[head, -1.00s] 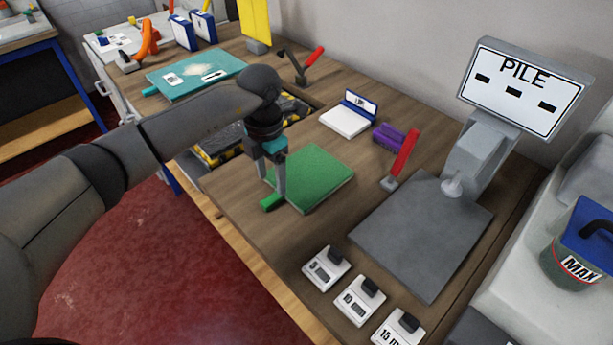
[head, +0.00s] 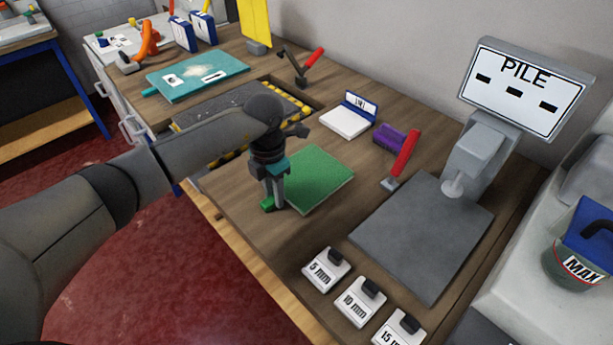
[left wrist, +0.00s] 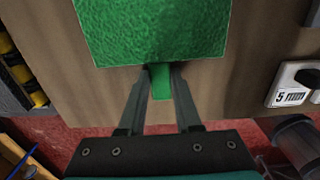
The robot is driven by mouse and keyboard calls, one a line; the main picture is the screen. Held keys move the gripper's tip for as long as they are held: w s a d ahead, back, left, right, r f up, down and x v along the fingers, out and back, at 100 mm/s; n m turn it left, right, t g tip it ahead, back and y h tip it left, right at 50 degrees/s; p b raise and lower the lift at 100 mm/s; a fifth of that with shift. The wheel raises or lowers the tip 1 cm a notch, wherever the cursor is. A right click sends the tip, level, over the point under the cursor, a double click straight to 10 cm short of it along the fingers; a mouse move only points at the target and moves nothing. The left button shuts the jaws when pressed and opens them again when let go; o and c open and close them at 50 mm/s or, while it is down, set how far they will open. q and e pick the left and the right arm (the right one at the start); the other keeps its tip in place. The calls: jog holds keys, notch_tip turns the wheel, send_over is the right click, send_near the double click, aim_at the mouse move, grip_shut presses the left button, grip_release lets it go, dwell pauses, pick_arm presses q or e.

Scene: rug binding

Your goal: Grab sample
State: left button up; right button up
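A green square sample (head: 318,178) with a small green tab (head: 267,205) lies flat on the wooden bench. My left gripper (head: 273,205) is over the near left edge of the sample, pointing down at the tab. In the left wrist view, the two fingers (left wrist: 161,78) stand on both sides of the tab (left wrist: 161,88) and look closed against it, while the sample's pile (left wrist: 150,30) lies just beyond the fingertips. The sample still appears to rest on the bench. My right gripper is not in view.
A grey plate (head: 425,235) stands right of the sample, by a screen reading PILE (head: 523,88). Several labelled blocks (head: 326,268) line the front edge.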

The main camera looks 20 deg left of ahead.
pick_arm(q)
grip_shut()
dwell(0.3)
